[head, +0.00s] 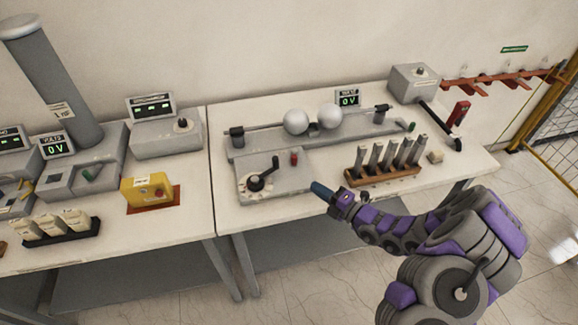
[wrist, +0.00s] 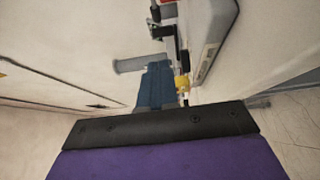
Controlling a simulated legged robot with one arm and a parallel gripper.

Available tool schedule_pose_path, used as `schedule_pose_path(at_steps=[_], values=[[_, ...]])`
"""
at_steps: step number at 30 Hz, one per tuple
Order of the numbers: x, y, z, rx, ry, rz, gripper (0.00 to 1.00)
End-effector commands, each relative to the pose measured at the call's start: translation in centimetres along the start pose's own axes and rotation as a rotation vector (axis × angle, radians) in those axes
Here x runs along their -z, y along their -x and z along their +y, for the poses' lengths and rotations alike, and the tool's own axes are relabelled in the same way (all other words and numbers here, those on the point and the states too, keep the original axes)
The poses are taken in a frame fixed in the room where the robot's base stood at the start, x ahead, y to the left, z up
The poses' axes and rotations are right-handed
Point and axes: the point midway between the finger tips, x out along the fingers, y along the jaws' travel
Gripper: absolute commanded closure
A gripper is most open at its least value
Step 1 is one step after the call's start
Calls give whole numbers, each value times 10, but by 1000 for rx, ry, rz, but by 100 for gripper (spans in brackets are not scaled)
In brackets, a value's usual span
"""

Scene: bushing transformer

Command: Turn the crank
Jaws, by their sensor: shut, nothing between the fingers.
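A black crank (head: 262,177) with a handle stands on the flat grey control panel (head: 285,190), at the front left of the right table in the head view. A small red knob (head: 294,159) is on the same panel. My gripper (head: 318,188) has blue fingers and is to the right of the crank, near the panel's right edge and apart from the crank. The shut, empty fingers also show in the wrist view (wrist: 157,85). I cannot clearly make out the crank in the wrist view.
Two pale spheres (head: 313,120) sit on a rail unit behind the panel. A wooden rack (head: 382,173) of grey rods stands close to my gripper on the right. A yellow box (head: 148,190) is on the left table. Bare white tabletop lies left of the panel.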

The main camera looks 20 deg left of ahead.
Motion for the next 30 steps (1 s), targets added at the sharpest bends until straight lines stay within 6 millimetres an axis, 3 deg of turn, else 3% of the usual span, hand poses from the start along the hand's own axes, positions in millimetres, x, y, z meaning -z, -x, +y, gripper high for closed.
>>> schedule_pose_path(at_steps=[7, 21, 30], values=[[2, -25, -1, 0, -7, 5, 100], [2, -111, -2, 0, -5, 4, 100], [0, -137, 0, -2, -5, 0, 100]])
